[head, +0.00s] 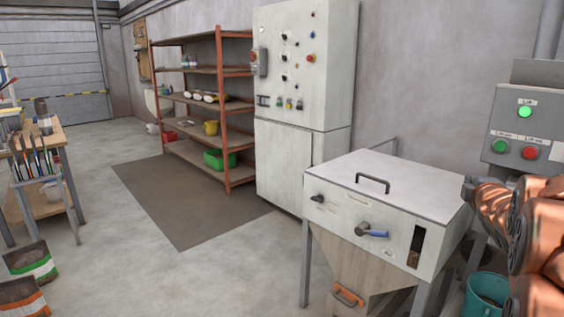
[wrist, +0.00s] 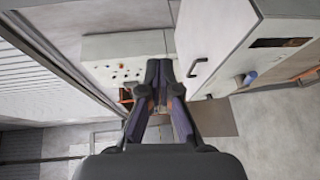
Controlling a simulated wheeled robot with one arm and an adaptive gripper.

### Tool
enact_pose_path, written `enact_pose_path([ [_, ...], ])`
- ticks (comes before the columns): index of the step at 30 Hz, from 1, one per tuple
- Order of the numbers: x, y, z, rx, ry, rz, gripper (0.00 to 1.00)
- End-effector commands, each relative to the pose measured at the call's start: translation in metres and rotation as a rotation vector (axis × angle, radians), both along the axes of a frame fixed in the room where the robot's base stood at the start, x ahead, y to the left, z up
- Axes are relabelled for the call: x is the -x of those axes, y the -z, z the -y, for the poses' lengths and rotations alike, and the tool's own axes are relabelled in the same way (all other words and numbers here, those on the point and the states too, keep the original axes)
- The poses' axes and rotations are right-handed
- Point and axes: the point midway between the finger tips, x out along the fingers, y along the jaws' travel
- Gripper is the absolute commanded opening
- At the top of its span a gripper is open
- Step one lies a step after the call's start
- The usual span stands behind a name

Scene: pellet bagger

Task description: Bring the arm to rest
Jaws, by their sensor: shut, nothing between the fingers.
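My arm (head: 535,240), copper-coloured and folded, fills the right edge of the head view. My gripper (wrist: 165,66) shows in the wrist view with its dark fingers together and nothing held. It points past the white bagger (wrist: 228,35) towards the grey cabinet (wrist: 118,48), and touches neither as far as I can see. I cannot make out the gripper in the head view. The bagger (head: 395,187) has a shut lid with a dark handle (head: 372,183) and a blue-handled lever (head: 373,231) on its front.
A control box (head: 527,125) with a lit green lamp (head: 525,112) stands behind my arm. A teal bucket (head: 486,296) is beside the bagger. A shelf (head: 218,110) stands at the back, a workbench (head: 40,165) and bags (head: 30,262) at left. The middle floor is clear.

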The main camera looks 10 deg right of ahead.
Motion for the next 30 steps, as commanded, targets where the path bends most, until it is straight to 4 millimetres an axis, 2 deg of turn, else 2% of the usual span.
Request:
enact_pose_path([
  [1,0.002,0.009,-0.014,-0.073,0.024,-0.017,0.0],
  [8,0.034,0.069,-0.07,-0.424,0.184,-0.128,0.0],
  [14,0.082,0.126,-0.135,-0.708,0.341,-0.258,0.0],
  [17,0.112,0.152,-0.172,-0.835,0.426,-0.333,0.0],
  [22,0.176,0.191,-0.238,-1.021,0.589,-0.487,0.0],
  [27,0.248,0.215,-0.298,-1.142,0.758,-0.652,0.0],
  [30,0.284,0.224,-0.324,-1.179,0.844,-0.735,0.0],
])
